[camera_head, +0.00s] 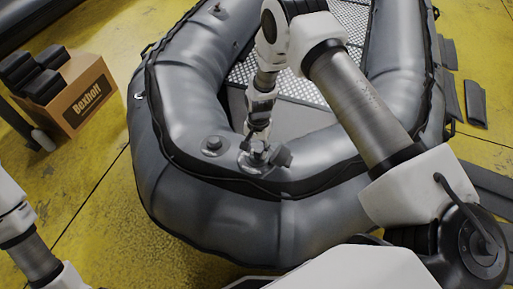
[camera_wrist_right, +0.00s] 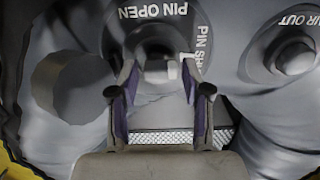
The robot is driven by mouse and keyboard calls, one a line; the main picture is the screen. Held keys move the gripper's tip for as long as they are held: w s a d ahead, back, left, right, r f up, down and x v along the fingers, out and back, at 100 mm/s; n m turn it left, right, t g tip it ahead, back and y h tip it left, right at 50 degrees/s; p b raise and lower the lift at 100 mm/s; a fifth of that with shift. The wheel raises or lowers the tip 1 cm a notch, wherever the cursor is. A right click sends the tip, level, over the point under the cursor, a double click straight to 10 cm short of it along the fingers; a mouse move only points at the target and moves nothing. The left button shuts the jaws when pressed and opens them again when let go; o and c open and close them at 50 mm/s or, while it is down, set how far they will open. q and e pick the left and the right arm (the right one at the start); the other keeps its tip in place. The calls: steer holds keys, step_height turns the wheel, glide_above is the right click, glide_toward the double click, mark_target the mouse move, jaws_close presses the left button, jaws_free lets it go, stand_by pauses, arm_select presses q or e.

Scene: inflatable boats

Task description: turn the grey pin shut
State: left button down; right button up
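The grey pin (camera_wrist_right: 158,72) sits in the middle of a round valve (camera_wrist_right: 150,38) marked "PIN OPEN" and "PIN SH…", the rest of that label being hidden. My right gripper (camera_wrist_right: 160,76) is open, with one finger on each side of the pin and a small gap seeming to show beside it. In the head view my right gripper (camera_head: 258,143) points down onto the valve at the boat's near end and hides most of it. The inflatable boat (camera_head: 210,205) is grey. My left arm shows at lower left, but its gripper is out of view.
A second valve (camera_head: 212,145), marked "…IR OUT" in the wrist view (camera_wrist_right: 293,55), lies left of the gripper. A dark grey cap (camera_head: 281,157) stands close at the gripper's right. A cardboard box (camera_head: 88,100) with dark items stands on the yellow floor at left.

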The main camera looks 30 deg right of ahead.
steer(key=shift+r, duration=0.1)
step_height(320, 180, up, 12)
steer(key=d, duration=0.1)
steer(key=shift+w, duration=0.45)
stand_by(0.3)
